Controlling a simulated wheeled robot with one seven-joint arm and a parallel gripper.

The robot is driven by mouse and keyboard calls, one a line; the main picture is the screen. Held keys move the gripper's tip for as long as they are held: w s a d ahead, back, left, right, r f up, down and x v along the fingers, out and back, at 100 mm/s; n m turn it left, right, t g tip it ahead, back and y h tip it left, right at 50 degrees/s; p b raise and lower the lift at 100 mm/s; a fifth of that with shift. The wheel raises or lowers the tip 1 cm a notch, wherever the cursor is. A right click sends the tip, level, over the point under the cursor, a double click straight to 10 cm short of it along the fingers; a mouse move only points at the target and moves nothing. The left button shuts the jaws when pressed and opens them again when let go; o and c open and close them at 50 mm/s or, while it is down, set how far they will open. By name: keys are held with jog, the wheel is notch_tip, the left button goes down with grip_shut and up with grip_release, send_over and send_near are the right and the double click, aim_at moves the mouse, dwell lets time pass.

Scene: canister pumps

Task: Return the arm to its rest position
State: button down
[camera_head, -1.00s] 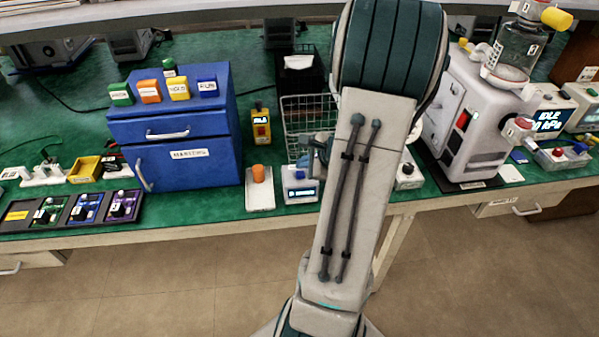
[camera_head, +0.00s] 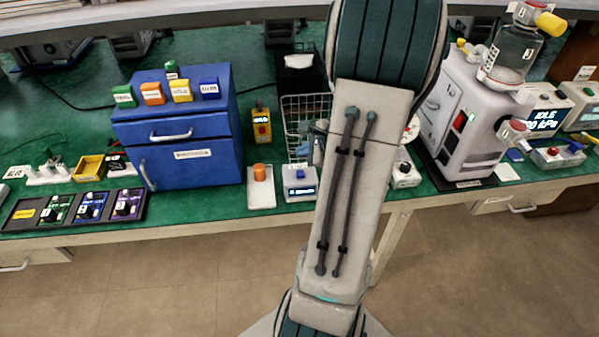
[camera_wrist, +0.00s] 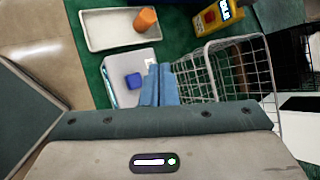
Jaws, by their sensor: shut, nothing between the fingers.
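My arm (camera_head: 348,190) rises through the middle of the head view, in front of the bench. My gripper (camera_wrist: 158,84) shows in the wrist view as two blue-grey fingers side by side, shut with nothing between them. In the head view my gripper (camera_head: 317,145) is mostly hidden behind the arm link. It is near the wire basket (camera_head: 305,98), which also stands to the right of the fingers in the wrist view (camera_wrist: 232,68). In the wrist view the fingers overlap a small white device with a blue button (camera_wrist: 134,80); contact cannot be told.
A blue cabinet (camera_head: 185,165) with several coloured blocks on top stands left. A white tray with an orange-capped item (camera_head: 261,196) lies near the front edge. A white pump unit with a canister (camera_head: 465,125) stands right of my arm. The floor (camera_head: 150,290) in front is clear.

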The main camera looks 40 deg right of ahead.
dwell(0.3)
jog(key=s+a+r+n+g+y, duration=0.1)
jog(key=a+r+n+g, duration=0.15)
jog(key=a+n, duration=0.5)
jog(key=a+r+n+g+y, duration=0.15)
jog(key=a+r+n, duration=0.25)
jog(key=a, duration=0.7)
jog(key=s+a+r+n+g+h, duration=0.1)
jog(key=s+a+r+n+h, duration=0.3)
jog(key=s+a+n, duration=0.4)
jog(key=s+r+n, duration=0.1)
jog(key=s+n, duration=0.2)
jog(key=n, duration=0.2)
jog(key=shift+s+a+r+g, duration=0.15)
jog(key=shift+s+r+g, duration=0.05)
jog(key=shift+s+g, duration=0.2)
jog(key=shift+n, duration=0.25)
